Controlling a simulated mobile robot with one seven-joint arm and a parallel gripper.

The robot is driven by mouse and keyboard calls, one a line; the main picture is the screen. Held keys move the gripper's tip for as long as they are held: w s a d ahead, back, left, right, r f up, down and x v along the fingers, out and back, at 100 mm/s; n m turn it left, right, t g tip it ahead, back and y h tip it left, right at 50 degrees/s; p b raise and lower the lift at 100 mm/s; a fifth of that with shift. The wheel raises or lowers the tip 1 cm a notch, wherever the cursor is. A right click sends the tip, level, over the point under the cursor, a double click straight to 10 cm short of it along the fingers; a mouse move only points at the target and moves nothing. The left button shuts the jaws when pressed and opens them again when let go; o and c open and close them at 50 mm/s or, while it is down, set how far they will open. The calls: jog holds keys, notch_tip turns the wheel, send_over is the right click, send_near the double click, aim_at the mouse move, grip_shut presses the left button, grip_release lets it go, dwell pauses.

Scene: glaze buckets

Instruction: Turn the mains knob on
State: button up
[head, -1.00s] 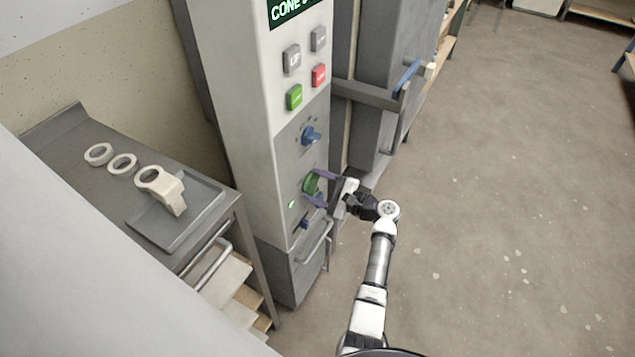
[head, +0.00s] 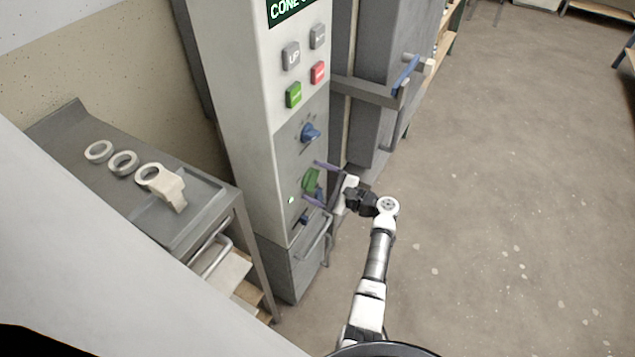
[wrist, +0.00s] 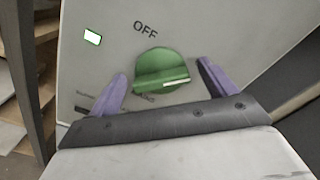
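The green mains knob (head: 311,179) is on the lower front of the grey-white control column. In the wrist view the knob (wrist: 163,68) sits below the word OFF, with partly hidden lettering under it. A pale line marks its lower right side. My gripper (head: 318,184) is in front of the panel, its purple fingers above and below the knob in the head view. In the wrist view my gripper (wrist: 165,86) is open, with one finger on each side of the knob and visible gaps. A small indicator (head: 291,200) beside the knob is lit green-white.
A blue selector knob (head: 310,132) and several push buttons are above on the column. A small blue switch (head: 303,219) is just below. A grey bench (head: 215,190) with rings stands left. A barred handle (head: 372,92) juts out at right; the floor beyond is clear.

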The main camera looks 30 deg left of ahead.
jog(key=d+b, duration=0.4)
jog(key=d, duration=0.9)
jog(key=shift+w+d, duration=0.35)
